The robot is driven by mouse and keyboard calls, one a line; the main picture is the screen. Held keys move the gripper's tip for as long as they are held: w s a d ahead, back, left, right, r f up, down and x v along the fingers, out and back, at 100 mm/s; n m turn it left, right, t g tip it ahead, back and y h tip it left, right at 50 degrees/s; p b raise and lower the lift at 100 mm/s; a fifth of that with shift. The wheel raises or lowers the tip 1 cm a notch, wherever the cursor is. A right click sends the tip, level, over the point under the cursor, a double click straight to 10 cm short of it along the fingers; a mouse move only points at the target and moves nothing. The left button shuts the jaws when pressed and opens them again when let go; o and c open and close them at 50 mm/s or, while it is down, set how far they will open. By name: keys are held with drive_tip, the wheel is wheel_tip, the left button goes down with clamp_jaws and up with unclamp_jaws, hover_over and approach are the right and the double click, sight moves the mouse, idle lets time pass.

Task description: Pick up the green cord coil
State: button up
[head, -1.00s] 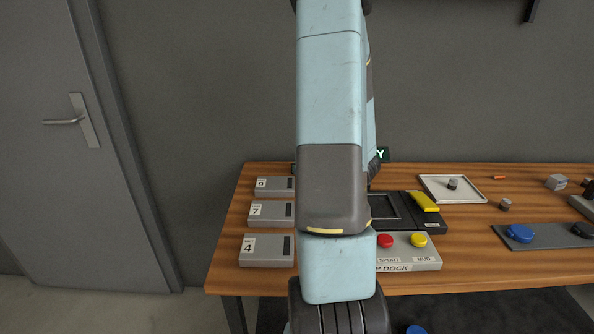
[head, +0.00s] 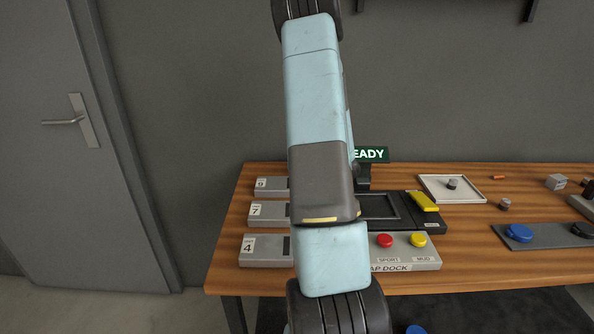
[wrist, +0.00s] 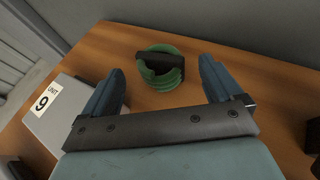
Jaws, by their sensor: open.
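The green cord coil (wrist: 163,82) lies on the wooden table (wrist: 240,134) in the wrist view, with a dark band across its top. It sits ahead of my gripper (wrist: 161,80), roughly centred between the two blue fingers. The fingers are spread wide and hold nothing. I cannot tell the exact gap between the fingertips and the coil. In the head view the coil and my gripper are hidden or out of frame behind my arm.
The box marked 9 (wrist: 62,115) is close beside the left finger. In the head view, boxes marked 7 (head: 268,213) and 4 (head: 263,249), a dock panel (head: 405,262), a READY sign (head: 372,154) and a white tray (head: 472,195) share the tabletop. A wall stands behind.

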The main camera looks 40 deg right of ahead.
drive_tip(key=shift+x, duration=2.4)
drive_tip(key=c, duration=1.1)
drive_tip(key=shift+r, duration=0.15)
